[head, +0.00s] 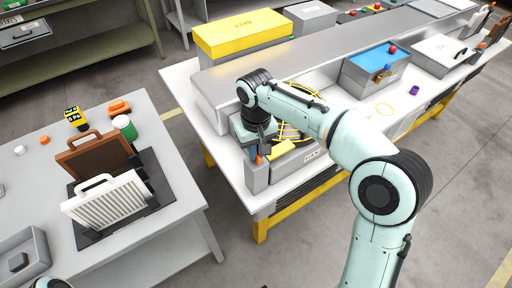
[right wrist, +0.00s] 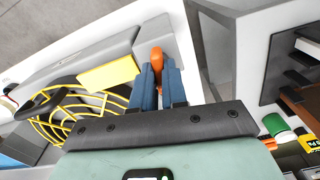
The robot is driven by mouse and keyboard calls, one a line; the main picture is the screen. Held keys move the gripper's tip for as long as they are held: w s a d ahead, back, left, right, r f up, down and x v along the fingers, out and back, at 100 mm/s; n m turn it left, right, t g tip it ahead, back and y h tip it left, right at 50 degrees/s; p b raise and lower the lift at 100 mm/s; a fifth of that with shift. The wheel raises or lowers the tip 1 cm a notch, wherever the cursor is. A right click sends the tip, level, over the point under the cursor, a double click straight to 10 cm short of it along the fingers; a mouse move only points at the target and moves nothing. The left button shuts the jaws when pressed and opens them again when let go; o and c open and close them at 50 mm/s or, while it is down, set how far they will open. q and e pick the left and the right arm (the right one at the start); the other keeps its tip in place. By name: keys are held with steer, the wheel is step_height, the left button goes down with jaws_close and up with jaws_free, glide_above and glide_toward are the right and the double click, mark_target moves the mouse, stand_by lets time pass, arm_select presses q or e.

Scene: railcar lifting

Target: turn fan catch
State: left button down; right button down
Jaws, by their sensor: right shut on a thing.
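The fan unit sits at the near left end of the white workbench, with a yellow wire guard (head: 290,131) and a label reading FAN (head: 312,155). The guard also shows in the right wrist view (right wrist: 62,122). The orange fan catch (right wrist: 157,58) stands on a grey block (head: 257,177) at the bench corner. My right gripper (right wrist: 160,82) is shut on the catch, its blue-grey fingers on either side of it. In the head view the right gripper (head: 262,150) points down and hides most of the catch. My left gripper is out of view.
A grey table (head: 165,185) at left holds a brown framed panel (head: 95,153), a white ribbed filter (head: 105,203) and a green jar (head: 124,127). A floor gap separates it from the bench. A yellow box (head: 240,32) and a blue-topped box (head: 376,67) stand farther back.

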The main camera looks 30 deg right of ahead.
steer(key=m+p, duration=0.1)
steer(key=m, duration=0.2)
steer(key=shift+r+m, duration=0.1)
steer(key=shift+m, duration=0.3)
steer(key=m+p, duration=0.1)
steer(key=m, duration=0.3)
steer(key=m+p, duration=0.1)
steer(key=m, duration=0.3)
steer(key=shift+m, duration=0.4)
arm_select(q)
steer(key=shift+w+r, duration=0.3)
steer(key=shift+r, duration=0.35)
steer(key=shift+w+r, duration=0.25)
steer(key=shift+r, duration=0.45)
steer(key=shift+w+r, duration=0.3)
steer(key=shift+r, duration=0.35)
arm_select(e)
steer(key=shift+m, duration=1.9)
steer(key=c, duration=1.2)
jaws_free()
steer(key=shift+o, duration=0.2)
